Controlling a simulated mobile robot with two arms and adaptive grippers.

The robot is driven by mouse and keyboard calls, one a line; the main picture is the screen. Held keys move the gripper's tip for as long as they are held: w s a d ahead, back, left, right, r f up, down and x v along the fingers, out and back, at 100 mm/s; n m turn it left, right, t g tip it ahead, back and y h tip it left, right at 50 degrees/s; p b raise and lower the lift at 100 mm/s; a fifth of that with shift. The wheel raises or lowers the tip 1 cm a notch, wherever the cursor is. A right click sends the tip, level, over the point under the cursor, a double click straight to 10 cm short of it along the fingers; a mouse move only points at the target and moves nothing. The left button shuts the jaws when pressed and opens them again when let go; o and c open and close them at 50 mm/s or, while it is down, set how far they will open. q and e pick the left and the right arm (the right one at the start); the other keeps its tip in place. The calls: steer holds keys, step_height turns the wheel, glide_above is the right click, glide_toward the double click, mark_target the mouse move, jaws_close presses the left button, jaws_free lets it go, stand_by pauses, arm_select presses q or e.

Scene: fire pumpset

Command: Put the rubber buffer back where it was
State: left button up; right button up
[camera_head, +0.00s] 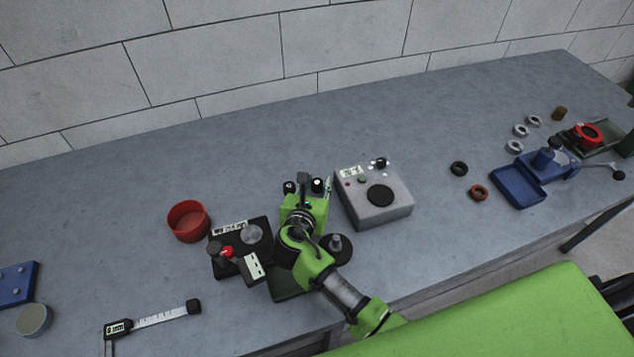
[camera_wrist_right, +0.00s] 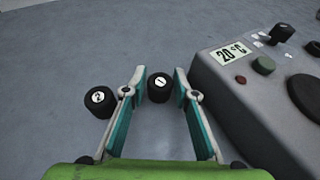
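Two short black cylinders with white round tops, which look like rubber buffers, are by my right gripper. The one marked 1 (camera_wrist_right: 160,88) is between the fingers; it also shows in the head view (camera_head: 318,186). The one marked 2 (camera_wrist_right: 99,101) is outside the left finger and shows left of the gripper in the head view (camera_head: 290,187). My right gripper (camera_wrist_right: 160,80) is open around buffer 1, with narrow gaps at its sides. I cannot tell whether it touches the buffer. My left gripper is out of view.
A grey control box (camera_head: 374,195) with a 20 °C label stands close right of the gripper. A black device with a red knob (camera_head: 240,248) and a red cup (camera_head: 188,221) are to the left. A blue tray device (camera_head: 520,188) and several rings are farther right. The back bench is clear.

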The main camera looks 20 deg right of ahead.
steer(key=shift+r, duration=0.1)
steer(key=shift+s+a+r, duration=0.1)
steer(key=shift+r, duration=0.05)
steer(key=v, duration=1.1)
steer(key=shift+s+a+r, duration=0.1)
steer(key=shift+s+a, duration=0.05)
steer(key=shift+s, duration=0.2)
steer(key=shift+r, duration=0.1)
